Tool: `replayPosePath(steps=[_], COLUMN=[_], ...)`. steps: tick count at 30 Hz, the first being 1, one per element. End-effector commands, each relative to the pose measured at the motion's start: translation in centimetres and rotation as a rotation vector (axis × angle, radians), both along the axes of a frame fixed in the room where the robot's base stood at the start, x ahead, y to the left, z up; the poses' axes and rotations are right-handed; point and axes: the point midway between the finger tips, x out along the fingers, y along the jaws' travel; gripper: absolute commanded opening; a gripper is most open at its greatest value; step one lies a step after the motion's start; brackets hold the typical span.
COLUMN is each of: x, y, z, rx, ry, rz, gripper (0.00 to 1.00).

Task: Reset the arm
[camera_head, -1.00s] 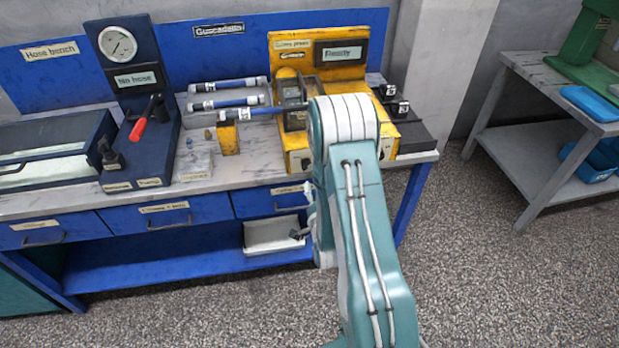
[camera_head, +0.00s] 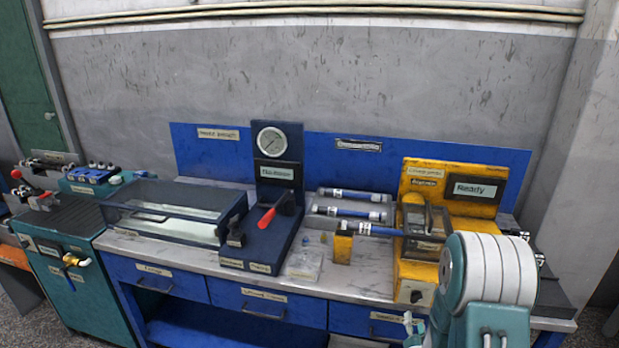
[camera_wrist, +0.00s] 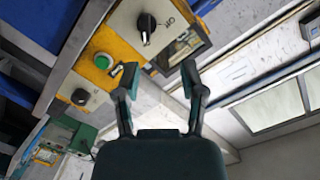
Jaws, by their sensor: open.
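My arm shows at the lower right of the head view, a teal link with a white ribbed joint in front of the right end of the bench. My gripper (camera_wrist: 158,85) is in the middle of the wrist view, its two dark fingers spread apart with nothing between them. Beyond the fingers is the yellow machine with a black knob (camera_wrist: 146,22) and a green button (camera_wrist: 102,61). In the head view the gripper itself is not clearly made out.
The blue hose bench (camera_head: 262,328) carries a gauge stand (camera_head: 278,165), a glass-topped case (camera_head: 165,212), hoses (camera_head: 348,211) and the yellow press (camera_head: 415,272) reading "Ready". A teal cabinet (camera_head: 62,290) stands at the left. The wall behind is bare.

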Motion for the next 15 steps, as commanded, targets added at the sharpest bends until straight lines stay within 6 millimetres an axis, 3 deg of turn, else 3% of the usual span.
replayPosePath(steps=[1,7,15], x=[0.6,1.4,-0.1], y=[0.4,2.1,4.9], z=[1.5,5.4,10.8], rx=[-0.019,-0.088,-0.186], ry=[0.028,0.185,0.39], rz=[0.014,0.071,0.167], gripper=[0.53,0.53,0.53])
